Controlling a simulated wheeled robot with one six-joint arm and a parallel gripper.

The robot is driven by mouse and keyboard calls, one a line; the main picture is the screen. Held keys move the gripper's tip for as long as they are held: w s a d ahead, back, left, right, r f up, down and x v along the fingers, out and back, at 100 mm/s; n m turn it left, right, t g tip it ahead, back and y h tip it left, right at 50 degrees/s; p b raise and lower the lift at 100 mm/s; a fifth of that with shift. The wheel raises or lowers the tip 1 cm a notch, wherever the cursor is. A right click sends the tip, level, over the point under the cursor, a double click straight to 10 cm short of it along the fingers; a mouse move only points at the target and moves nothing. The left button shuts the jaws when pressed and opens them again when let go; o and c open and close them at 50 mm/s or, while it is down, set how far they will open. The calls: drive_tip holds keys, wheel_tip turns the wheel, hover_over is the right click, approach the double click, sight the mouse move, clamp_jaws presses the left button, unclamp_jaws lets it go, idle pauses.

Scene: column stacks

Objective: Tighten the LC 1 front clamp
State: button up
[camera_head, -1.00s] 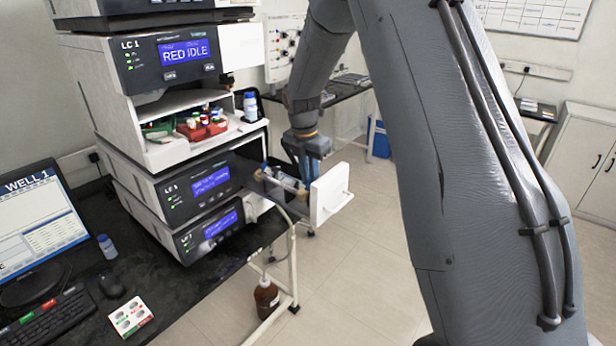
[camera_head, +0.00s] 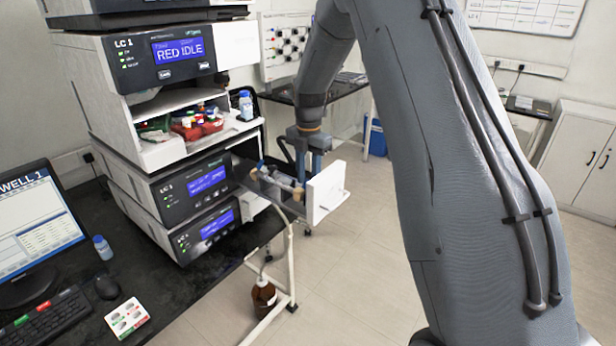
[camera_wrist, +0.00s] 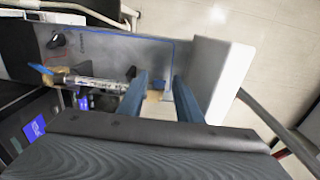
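The LC 1 column drawer stands pulled out of the stack, its white front panel (camera_head: 325,192) facing right. A pale column (camera_wrist: 95,83) lies inside it. A tan clamp with a blue lever (camera_wrist: 40,69) is at the column's far end, on the left in the wrist view. A tan front clamp (camera_head: 297,193) is near the white panel; a tan part (camera_wrist: 154,97) also shows between my fingers in the wrist view. My gripper (camera_wrist: 160,95) points down over the drawer's front end, close to the panel. Its two blue fingers are apart, and contact with the clamp cannot be told.
The LC 1 stack (camera_head: 180,55) stands left of the drawer, with a tray of red-capped vials (camera_head: 195,124) on a shelf. A brown bottle (camera_head: 264,296) sits low by the white cart frame. The monitor (camera_head: 30,235) is at left. Open floor lies right.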

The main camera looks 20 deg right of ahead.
drive_tip(key=shift+r, duration=0.15)
drive_tip(key=shift+r+b, duration=1.7)
drive_tip(key=shift+r, duration=2.1)
